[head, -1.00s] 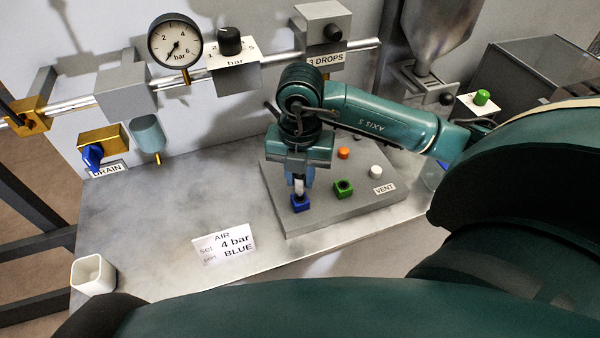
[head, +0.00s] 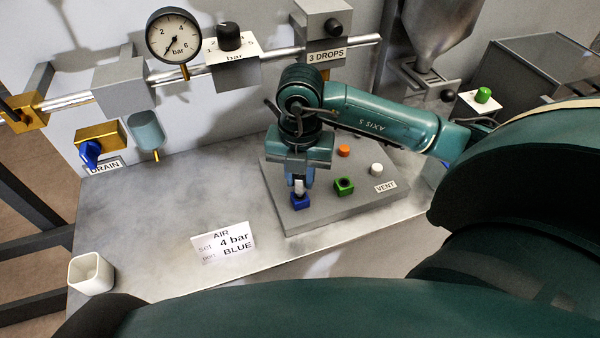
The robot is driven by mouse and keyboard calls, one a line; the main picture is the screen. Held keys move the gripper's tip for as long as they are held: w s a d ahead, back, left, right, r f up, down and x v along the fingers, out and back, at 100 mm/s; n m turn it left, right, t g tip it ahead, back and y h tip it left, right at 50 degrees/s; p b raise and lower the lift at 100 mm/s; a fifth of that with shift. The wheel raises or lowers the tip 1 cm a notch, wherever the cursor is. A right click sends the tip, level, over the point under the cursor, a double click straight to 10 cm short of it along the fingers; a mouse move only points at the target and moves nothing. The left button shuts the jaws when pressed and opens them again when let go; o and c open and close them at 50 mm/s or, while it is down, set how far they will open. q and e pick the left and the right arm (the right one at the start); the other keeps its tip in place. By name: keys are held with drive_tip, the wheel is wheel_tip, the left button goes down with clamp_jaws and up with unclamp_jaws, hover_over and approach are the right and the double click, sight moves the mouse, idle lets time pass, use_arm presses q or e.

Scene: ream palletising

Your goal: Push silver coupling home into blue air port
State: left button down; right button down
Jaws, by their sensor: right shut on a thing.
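The blue air port (head: 300,202) is a small blue block at the front left of the grey block (head: 330,213). My right gripper (head: 299,184) points down right above it and is shut on the silver coupling (head: 299,188). Only a short light piece of the coupling shows between the fingers. Its lower end meets or sits just over the blue port; I cannot tell how deep it is. My left gripper is not in view.
A green port (head: 344,187), an orange knob (head: 344,151) and a white knob (head: 376,170) stand on the same block. A card (head: 223,243) reads AIR, 4 bar, BLUE. A white cup (head: 91,274) stands at the front left. A gauge (head: 174,36) hangs behind.

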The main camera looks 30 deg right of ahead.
use_arm(q)
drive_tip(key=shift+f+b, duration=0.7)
drive_tip(key=shift+b, duration=0.3)
use_arm(e)
drive_tip(key=shift+f, duration=1.2)
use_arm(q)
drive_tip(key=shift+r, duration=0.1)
use_arm(e)
drive_tip(key=c, duration=1.1)
unclamp_jaws()
drive_tip(key=shift+w+r, duration=0.1)
drive_tip(key=shift+r, duration=0.35)
wheel_tip(320, 180, up, 11)
drive_tip(key=shift+r+p, duration=0.1)
drive_tip(key=shift+p, duration=0.7)
drive_tip(key=shift+r, duration=0.6)
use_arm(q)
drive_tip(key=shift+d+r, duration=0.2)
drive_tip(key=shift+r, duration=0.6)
